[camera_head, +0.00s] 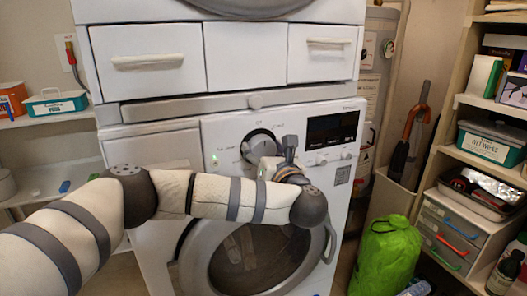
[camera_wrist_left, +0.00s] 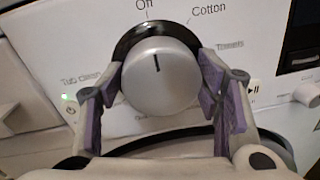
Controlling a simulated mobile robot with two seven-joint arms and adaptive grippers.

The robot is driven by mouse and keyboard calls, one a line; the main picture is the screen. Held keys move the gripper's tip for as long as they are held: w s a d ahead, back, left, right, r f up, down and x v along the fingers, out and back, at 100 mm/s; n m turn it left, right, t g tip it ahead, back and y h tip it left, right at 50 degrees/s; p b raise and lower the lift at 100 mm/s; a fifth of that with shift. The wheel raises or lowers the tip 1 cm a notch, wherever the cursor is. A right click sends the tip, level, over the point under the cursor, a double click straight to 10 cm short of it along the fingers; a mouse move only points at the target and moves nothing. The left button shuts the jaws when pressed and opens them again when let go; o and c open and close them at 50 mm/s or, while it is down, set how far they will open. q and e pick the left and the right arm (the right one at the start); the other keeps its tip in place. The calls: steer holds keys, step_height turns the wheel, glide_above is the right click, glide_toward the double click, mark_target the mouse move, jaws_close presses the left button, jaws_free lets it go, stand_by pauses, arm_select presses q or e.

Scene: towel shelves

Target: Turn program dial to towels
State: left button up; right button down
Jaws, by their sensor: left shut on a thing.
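The program dial (camera_head: 257,141) is a round silver knob with a dark ring on the white washer's control panel. In the left wrist view the dial (camera_wrist_left: 160,82) has its black pointer line upward, towards the label Off (camera_wrist_left: 146,4). The label Cotton (camera_wrist_left: 208,10) is at its upper right. A blurred label, seemingly Towels (camera_wrist_left: 230,44), is further round to the right. My left gripper (camera_wrist_left: 160,95) is shut on the dial, one purple-padded finger on each side. In the head view my left wrist partly covers the dial. My right gripper is out of view.
The washer's round door (camera_head: 250,262) is below my left forearm. A dark display (camera_head: 332,128) and small buttons (camera_head: 333,158) are right of the dial. A green bag (camera_head: 386,255) and a shelf unit stand at the right.

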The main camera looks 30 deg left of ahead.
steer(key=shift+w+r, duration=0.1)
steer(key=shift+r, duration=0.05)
arm_select(q)
steer(key=m+p, duration=0.1)
steer(key=m, duration=0.2)
steer(key=shift+r+p, duration=0.25)
steer(key=shift+p, duration=0.1)
steer(key=m+p, duration=0.1)
steer(key=m, duration=0.3)
steer(key=shift+w+d+m+g+p, duration=0.1)
steer(key=shift+m+g+p, duration=0.2)
steer(key=shift+p, duration=0.1)
steer(key=m, duration=0.2)
steer(key=m+p, duration=0.1)
steer(key=m, duration=0.1)
steer(key=shift+f+g, duration=0.2)
steer(key=shift+g, duration=0.1)
steer(key=shift+f+m, duration=0.15)
steer(key=shift+m, duration=1.35)
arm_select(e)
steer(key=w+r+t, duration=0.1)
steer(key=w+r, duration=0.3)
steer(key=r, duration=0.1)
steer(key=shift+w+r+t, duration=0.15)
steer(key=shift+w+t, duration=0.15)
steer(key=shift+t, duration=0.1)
arm_select(q)
steer(key=shift+m+p, duration=0.3)
steer(key=o, duration=1.2)
steer(key=shift+c, duration=0.2)
